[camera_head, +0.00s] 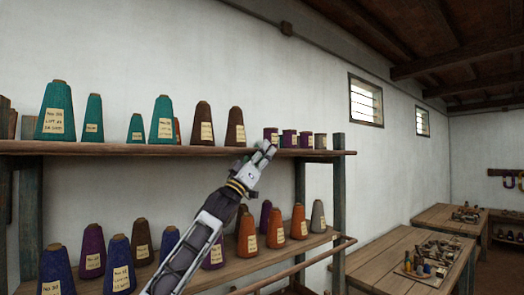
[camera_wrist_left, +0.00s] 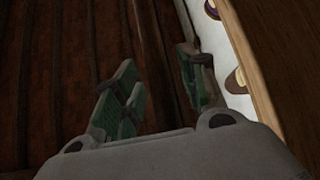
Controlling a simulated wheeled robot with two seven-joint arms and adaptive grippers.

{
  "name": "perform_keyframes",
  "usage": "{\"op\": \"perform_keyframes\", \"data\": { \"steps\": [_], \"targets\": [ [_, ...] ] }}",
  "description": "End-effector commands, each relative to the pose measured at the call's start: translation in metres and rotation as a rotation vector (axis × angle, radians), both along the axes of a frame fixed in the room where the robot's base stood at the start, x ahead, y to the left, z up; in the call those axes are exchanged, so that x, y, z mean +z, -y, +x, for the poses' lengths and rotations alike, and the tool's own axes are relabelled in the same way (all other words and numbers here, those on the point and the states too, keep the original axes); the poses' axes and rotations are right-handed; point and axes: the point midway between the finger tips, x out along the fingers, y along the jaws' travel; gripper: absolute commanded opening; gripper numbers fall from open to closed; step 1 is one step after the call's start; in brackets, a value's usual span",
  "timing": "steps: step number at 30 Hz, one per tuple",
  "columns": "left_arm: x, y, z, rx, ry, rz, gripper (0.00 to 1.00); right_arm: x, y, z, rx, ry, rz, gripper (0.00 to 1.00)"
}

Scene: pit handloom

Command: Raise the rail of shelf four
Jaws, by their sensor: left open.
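My left gripper (camera_head: 265,155) is in front of the upper shelf (camera_head: 100,148), close to its front edge. In the left wrist view the gripper (camera_wrist_left: 158,85) has its green-padded fingers apart with nothing between them. A wooden rail (camera_head: 318,255) runs along the front of the lower shelf (camera_head: 245,267), near shelf level at its right end. My left forearm hides part of the lower shelf. I see no shelf numbers, so I cannot tell which one is shelf four. My right gripper is out of view.
Labelled teal yarn cones (camera_head: 57,112) and brown ones stand on the upper shelf. Blue, purple and orange cones (camera_head: 247,235) stand on the lower one. A dark post (camera_head: 339,190) holds the right end. A worktable (camera_head: 385,268) with small items is at right.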

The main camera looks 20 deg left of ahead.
Motion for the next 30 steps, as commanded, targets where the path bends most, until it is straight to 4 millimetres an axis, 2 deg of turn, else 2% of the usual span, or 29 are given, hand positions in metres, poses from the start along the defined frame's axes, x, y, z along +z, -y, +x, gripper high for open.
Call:
{"op": "perform_keyframes", "data": {
  "steps": [11, 21, 30],
  "targets": [
    [0.0013, 0.0009, 0.0017, 0.000, 0.000, 0.000, 0.41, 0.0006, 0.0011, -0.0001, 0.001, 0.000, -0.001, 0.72],
    [0.0013, 0.0007, 0.0017, 0.000, 0.000, 0.000, 0.00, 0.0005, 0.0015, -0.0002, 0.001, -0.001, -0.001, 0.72],
    [0.0012, 0.0007, 0.0013, 0.000, -0.001, -0.001, 0.00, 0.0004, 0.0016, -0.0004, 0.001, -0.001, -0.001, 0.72]
  ]
}}
